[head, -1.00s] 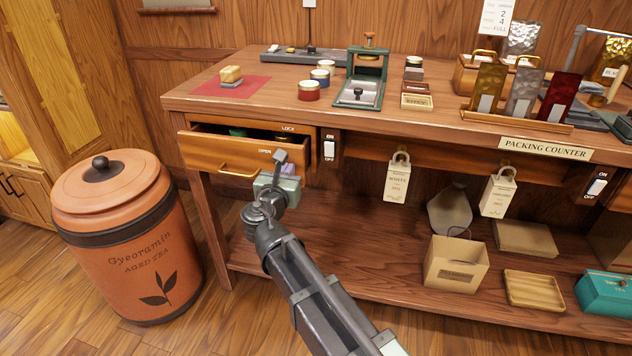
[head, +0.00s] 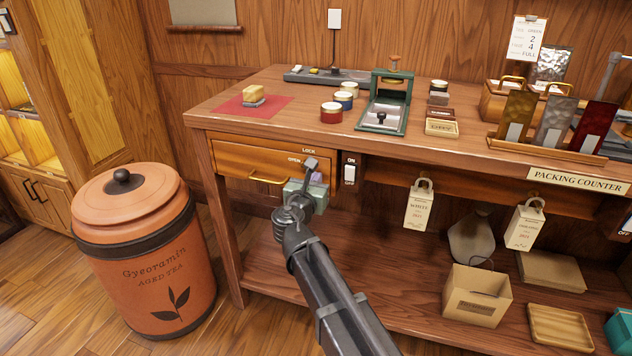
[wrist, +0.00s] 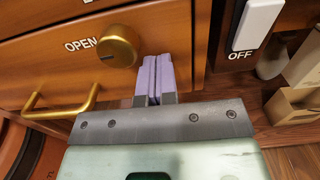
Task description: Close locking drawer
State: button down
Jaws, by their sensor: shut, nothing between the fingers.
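The locking drawer (head: 235,160) is at the left end of the counter. Its front looks flush with the counter frame and no inside shows. Its brass pull handle (head: 268,180) is low on the front, and it also shows in the wrist view (wrist: 62,112). A round brass knob (wrist: 121,46) sits on the front beside the word OPEN; in the head view my arm hides it. My gripper (head: 317,178) is at the right end of the drawer front. In the wrist view its lilac fingers (wrist: 157,75) are shut and empty, just right of the knob, at or very near the front.
A white ON/OFF switch (head: 350,174) is just right of the drawer, close to my gripper. A large orange tea jar (head: 150,260) stands on the floor at left. Paper tags (head: 419,205) hang under the counter edge. Tins and a press (head: 385,112) stand on top.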

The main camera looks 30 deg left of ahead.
jog(key=s+d, duration=0.3)
jog(key=s, duration=1.1)
jog(key=w+d+f+m+g+h, duration=0.1)
jog(key=d+f+m+g+h, duration=0.2)
jog(key=d+f+m+g, duration=0.5)
jog(key=w+d+f+m+g+h, duration=0.15)
jog(key=d+f+m+h, duration=0.3)
jog(key=d+m, duration=0.8)
jog(key=s+d+f+m+g+y, duration=0.15)
jog(key=d+m+g, duration=0.25)
jog(key=d+m, duration=0.8)
jog(key=s+d+f+m+g+y, duration=0.1)
jog(key=d+f+m+g+y, duration=0.4)
jog(key=d, duration=1.3)
notch_tip(320, 180, up, 36)
jog(key=a+h+p, duration=0.1)
jog(key=h+p, duration=0.1)
jog(key=p, duration=3.2)
jog(key=shift+w+r+t, duration=0.2)
jog(key=shift+t, duration=0.25)
jog(key=shift+a, duration=0.1)
